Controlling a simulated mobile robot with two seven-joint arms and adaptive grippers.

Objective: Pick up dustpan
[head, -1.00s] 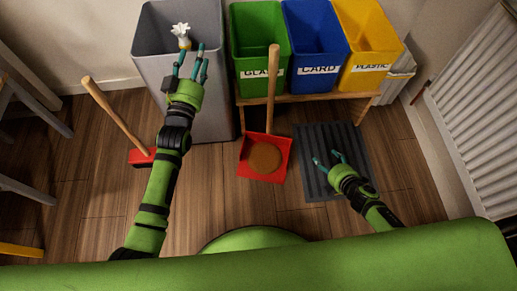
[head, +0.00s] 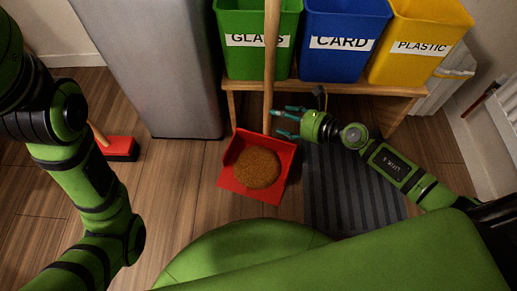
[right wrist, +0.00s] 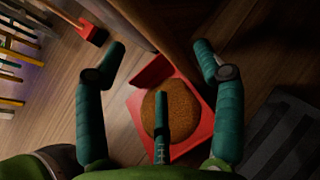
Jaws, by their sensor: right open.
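The red dustpan (head: 227,178) stands on the wooden floor with a round brown heap (head: 257,167) in it. Its long wooden handle (head: 271,60) rises in front of the green bin. My right gripper (head: 280,124) is open and empty, its fingers pointing left at the lower handle, just right of it. I cannot tell whether they touch. In the right wrist view the spread fingers (right wrist: 160,68) frame the dustpan (right wrist: 200,105), and one finger covers part of the heap. My left arm enters at the left; its gripper is out of view.
Green (head: 257,62), blue (head: 342,62) and yellow (head: 412,66) bins stand on a wooden bench (head: 330,88) behind the dustpan. A tall grey bin (head: 160,70) is at left, a red broom (head: 118,146) beside it. A dark ribbed mat (head: 350,195) lies under my right arm.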

